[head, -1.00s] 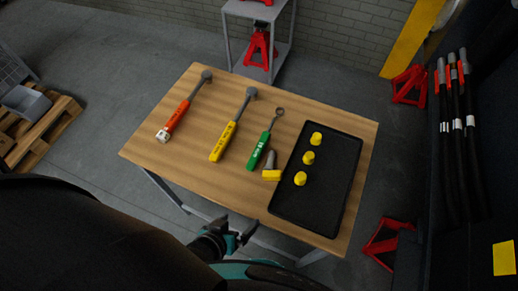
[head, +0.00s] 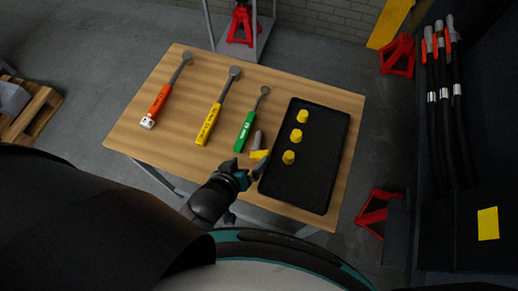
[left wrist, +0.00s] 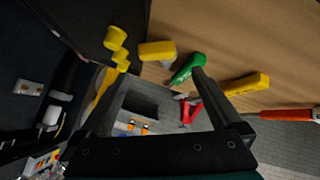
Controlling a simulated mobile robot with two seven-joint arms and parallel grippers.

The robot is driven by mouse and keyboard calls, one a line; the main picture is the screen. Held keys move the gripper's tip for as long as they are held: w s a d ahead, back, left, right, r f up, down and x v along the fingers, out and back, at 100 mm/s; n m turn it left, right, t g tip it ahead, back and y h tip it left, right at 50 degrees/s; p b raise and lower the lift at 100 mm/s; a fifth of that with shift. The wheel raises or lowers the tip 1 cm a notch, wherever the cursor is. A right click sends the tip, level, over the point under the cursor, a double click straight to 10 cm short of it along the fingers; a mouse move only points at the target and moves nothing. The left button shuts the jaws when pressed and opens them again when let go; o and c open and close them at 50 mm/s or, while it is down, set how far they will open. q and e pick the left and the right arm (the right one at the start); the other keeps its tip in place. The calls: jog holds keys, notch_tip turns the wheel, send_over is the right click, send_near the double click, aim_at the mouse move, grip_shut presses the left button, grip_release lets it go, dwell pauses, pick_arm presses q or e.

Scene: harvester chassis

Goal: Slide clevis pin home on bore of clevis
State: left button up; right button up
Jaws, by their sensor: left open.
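The clevis pin (head: 257,143), a grey shank with a yellow head, lies on the wooden table beside the black tray's left edge. Its yellow head also shows in the left wrist view (left wrist: 157,50), with the grey shank partly seen. My left gripper (head: 246,171) is open and empty at the table's front edge, just short of the yellow head and apart from it. In the left wrist view its two dark fingers (left wrist: 160,80) stand wide apart, with the pin beyond them. I cannot make out the clevis or its bore. My right gripper is not in view.
The black tray (head: 317,185) holds three yellow caps (head: 296,135). A green-handled tool (head: 245,131), a yellow-handled one (head: 209,124) and an orange-handled one (head: 159,100) lie left of the pin. Red jack stands (head: 376,207) stand on the floor. Black hoses (head: 444,110) hang at right.

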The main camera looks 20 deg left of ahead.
aim_at(259, 154)
pick_arm(q)
jog(key=shift+s+d+b+x, duration=0.1)
jog(key=shift+b+x, duration=0.25)
jog(key=shift+x, duration=1.15)
jog(key=shift+s+d+b+x, duration=0.15)
jog(key=shift+b+x, duration=0.2)
jog(key=shift+x, duration=1.15)
jog(key=shift+f, duration=0.2)
grip_shut()
